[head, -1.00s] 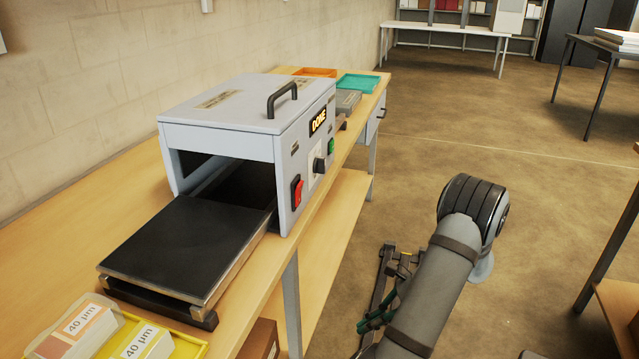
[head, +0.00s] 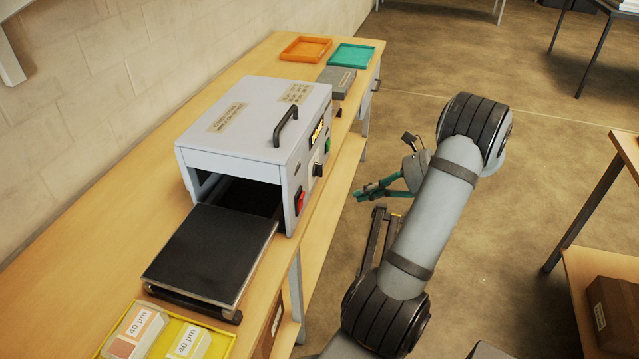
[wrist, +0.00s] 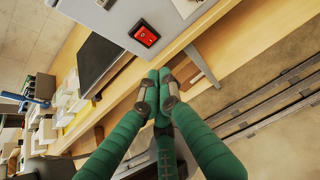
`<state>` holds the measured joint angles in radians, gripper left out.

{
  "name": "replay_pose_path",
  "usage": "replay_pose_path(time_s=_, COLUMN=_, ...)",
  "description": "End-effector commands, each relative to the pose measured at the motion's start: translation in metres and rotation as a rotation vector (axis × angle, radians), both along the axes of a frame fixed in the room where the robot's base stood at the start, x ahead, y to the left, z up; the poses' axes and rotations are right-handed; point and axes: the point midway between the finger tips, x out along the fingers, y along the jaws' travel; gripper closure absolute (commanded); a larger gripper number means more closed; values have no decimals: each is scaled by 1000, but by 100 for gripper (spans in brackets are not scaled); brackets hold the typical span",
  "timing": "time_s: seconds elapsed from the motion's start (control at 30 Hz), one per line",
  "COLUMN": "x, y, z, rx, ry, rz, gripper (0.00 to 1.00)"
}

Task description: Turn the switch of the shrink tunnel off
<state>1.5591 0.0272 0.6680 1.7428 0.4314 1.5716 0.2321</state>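The shrink tunnel (head: 235,148) is a light grey box on the wooden bench, with a black handle on top and a lit display on its right side. Its red rocker switch (head: 300,201) sits low on that side, near the front opening. In the wrist view the red switch (wrist: 145,36) is just above my fingertips in the picture, apart from them. My gripper (head: 362,194) has green fingers pointing left towards the tunnel, with a gap over the floor between. In the wrist view my gripper (wrist: 160,92) has its fingertips together and nothing shows between them.
A black conveyor plate (head: 210,252) sticks out of the tunnel's front. A black knob (head: 317,170) and a green button (head: 326,145) sit beyond the switch. A yellow tray (head: 165,335) is at the bench's near end; orange (head: 306,48) and teal (head: 352,54) trays lie behind.

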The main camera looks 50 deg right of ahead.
Motion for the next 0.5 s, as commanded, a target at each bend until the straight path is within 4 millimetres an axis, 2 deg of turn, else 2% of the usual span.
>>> replay_pose_path(time_s=0.07, x=1, y=0, z=4, rx=5, ry=-1, rz=-4, gripper=100)
replay_pose_path(time_s=0.5, x=6, y=1, z=1, rx=6, ry=-2, rz=-3, gripper=100)
